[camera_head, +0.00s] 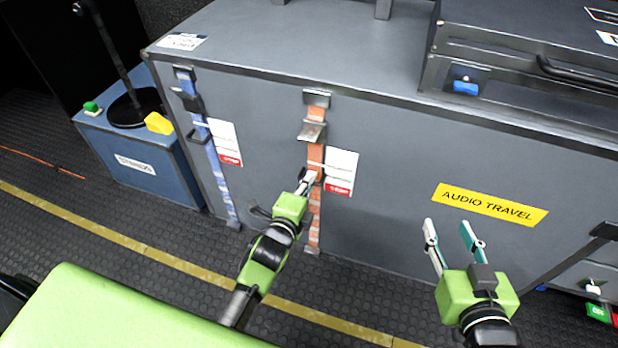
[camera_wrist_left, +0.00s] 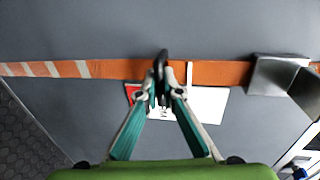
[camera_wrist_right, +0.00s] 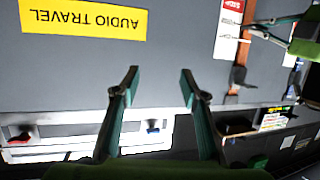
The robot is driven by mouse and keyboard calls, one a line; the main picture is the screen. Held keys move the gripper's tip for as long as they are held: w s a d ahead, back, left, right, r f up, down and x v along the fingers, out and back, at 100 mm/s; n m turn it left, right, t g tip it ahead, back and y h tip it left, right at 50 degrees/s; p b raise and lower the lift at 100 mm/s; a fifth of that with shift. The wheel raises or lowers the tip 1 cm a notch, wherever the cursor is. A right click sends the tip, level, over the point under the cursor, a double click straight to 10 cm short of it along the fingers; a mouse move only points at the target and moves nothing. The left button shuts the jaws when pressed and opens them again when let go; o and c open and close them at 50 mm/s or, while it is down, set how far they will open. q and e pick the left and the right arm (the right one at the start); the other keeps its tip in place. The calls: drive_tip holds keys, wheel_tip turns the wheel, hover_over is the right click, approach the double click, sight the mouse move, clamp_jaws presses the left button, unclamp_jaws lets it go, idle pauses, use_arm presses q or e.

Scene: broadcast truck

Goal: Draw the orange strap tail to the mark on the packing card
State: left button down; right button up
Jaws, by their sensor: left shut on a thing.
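An orange strap (camera_head: 315,152) runs down the front of the grey case (camera_head: 390,150), through a metal buckle (camera_head: 312,131). Its lower part has pale stripes. The white packing card (camera_head: 342,164) with a red lower band is right of the strap. In the left wrist view, a pale line crosses the strap (camera_wrist_left: 120,69) beside the card (camera_wrist_left: 208,104). My left gripper (camera_head: 307,180) is shut on a dark loop (camera_wrist_left: 162,62) at the strap, level with the card's lower part. My right gripper (camera_head: 449,224) is open and empty before the case, below the yellow label.
A blue strap (camera_head: 218,180) with its own buckle and card is to the left. A blue box (camera_head: 145,160) stands at the far left. A dark case (camera_head: 530,65) sits on top at right. Ribbed floor lies in front.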

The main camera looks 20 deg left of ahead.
use_arm(q)
drive_tip(key=f, duration=0.1)
drive_tip(key=f+b, duration=0.1)
drive_tip(key=f, duration=0.1)
drive_tip(key=f+b, duration=0.1)
drive_tip(key=f, duration=0.1)
drive_tip(key=shift+s, duration=0.25)
use_arm(e)
wheel_tip(320, 180, up, 11)
drive_tip(key=w+a+t+y, duration=0.1)
drive_tip(key=t, duration=0.4)
drive_tip(key=shift+w+a+f+t+y, duration=0.15)
drive_tip(key=shift+a+t+y, duration=0.15)
drive_tip(key=shift+a+y, duration=0.1)
use_arm(q)
drive_tip(key=c, duration=2.2)
unclamp_jaws()
drive_tip(key=shift+f, duration=0.1)
drive_tip(key=shift+w, duration=0.15)
use_arm(e)
drive_tip(key=shift+w+f, duration=0.1)
drive_tip(key=shift+w, duration=0.05)
use_arm(q)
drive_tip(key=shift+r, duration=0.2)
